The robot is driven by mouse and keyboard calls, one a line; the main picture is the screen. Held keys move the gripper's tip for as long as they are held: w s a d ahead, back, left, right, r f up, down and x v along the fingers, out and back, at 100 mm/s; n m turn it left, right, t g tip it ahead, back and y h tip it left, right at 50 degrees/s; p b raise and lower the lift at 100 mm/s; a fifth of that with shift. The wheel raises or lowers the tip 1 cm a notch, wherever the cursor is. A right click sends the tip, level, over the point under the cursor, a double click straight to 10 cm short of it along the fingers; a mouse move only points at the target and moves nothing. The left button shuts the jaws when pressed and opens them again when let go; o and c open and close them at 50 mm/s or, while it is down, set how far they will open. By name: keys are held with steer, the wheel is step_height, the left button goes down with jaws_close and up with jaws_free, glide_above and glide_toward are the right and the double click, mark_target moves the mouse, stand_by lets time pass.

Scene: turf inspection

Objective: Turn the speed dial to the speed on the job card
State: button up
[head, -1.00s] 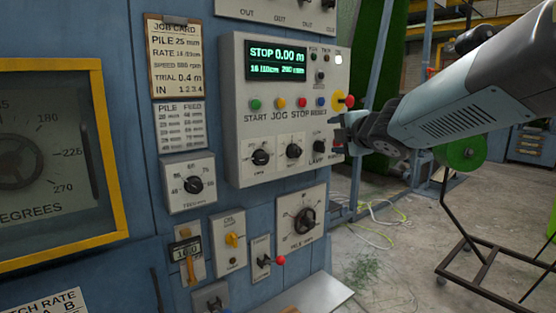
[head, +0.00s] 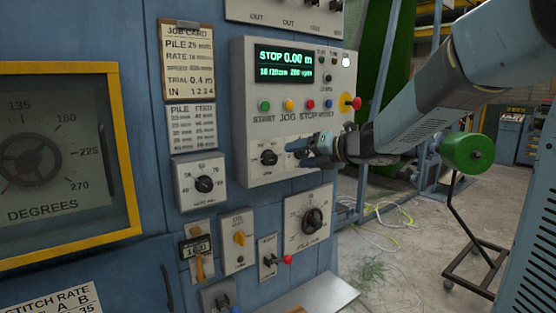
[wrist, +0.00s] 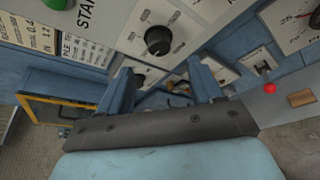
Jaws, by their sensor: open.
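The job card (head: 189,62) hangs on a clipboard at the top; its speed line is too blurred to read surely. The control box (head: 246,80) has a green display (head: 284,62) reading STOP 0.00 m, with a second line that seems to say 280 rpm. A black dial (head: 268,157) sits at the box's lower left; it also shows in the wrist view (wrist: 158,40). I cannot read which dial is labelled speed. My gripper (head: 300,147) is open and empty, right of this dial, in front of the box. It hides the neighbouring dial in the head view.
A row of coloured buttons (head: 288,104) and a red knob on yellow (head: 351,102) are just above my gripper. Below are a separate dial panel (head: 204,184), a larger dial (head: 313,219) and a red-tipped lever (head: 287,259).

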mark_target(275, 159)
steer(key=x, duration=0.8)
steer(key=shift+w+a+f, duration=0.15)
steer(key=shift+a, duration=0.1)
steer(key=shift+c, duration=0.5)
steer(key=c, duration=0.9)
steer(key=shift+d, duration=0.15)
steer(key=shift+c, duration=0.4)
